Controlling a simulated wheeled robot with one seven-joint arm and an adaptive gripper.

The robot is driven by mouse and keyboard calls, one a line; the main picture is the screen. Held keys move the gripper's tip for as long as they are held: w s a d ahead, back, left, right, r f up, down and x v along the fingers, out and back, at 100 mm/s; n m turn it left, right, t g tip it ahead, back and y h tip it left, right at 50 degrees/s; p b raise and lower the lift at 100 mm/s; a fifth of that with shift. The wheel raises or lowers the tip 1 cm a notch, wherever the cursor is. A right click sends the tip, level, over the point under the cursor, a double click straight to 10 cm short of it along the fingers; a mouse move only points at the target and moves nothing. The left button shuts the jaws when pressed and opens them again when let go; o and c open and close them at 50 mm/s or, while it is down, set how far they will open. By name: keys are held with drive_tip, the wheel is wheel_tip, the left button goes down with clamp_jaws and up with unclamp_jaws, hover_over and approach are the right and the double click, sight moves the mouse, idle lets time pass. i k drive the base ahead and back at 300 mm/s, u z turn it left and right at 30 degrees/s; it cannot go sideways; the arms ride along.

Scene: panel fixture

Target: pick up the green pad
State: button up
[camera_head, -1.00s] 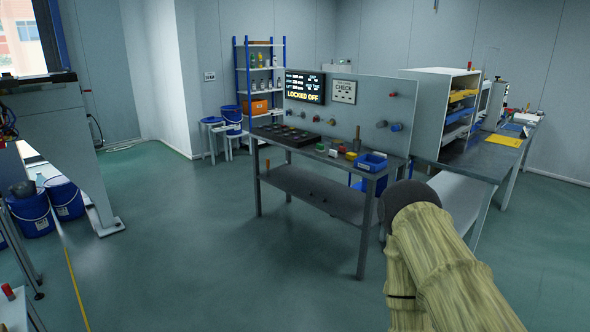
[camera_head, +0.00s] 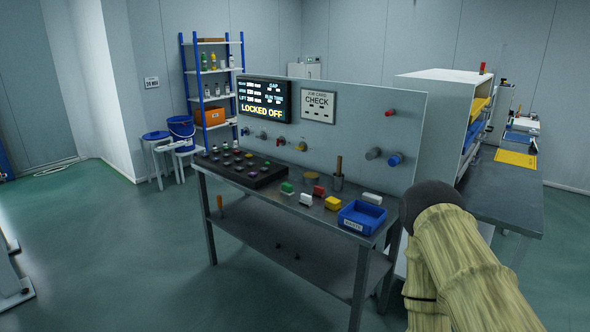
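The green pad is most likely the small green block (camera_head: 287,187) on the workbench, just right of the black button tray. It stands near a white block (camera_head: 306,199), a red block (camera_head: 319,190) and a yellow block (camera_head: 333,203). My arm, in a tan ribbed cover, comes in at the lower right, in front of the bench's right end. My gripper's fingers are not visible, and nothing of mine touches the green block.
The workbench (camera_head: 225,185) carries the black button tray (camera_head: 240,166), a blue bin (camera_head: 362,216) and another white block (camera_head: 372,198). Its back panel (camera_head: 350,110) has knobs and a screen reading "LOCKED OFF". Floor in front is clear.

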sight(286, 189)
drive_tip(key=u, duration=0.2)
drive_tip(key=i, duration=1.8)
drive_tip(key=u, duration=0.25)
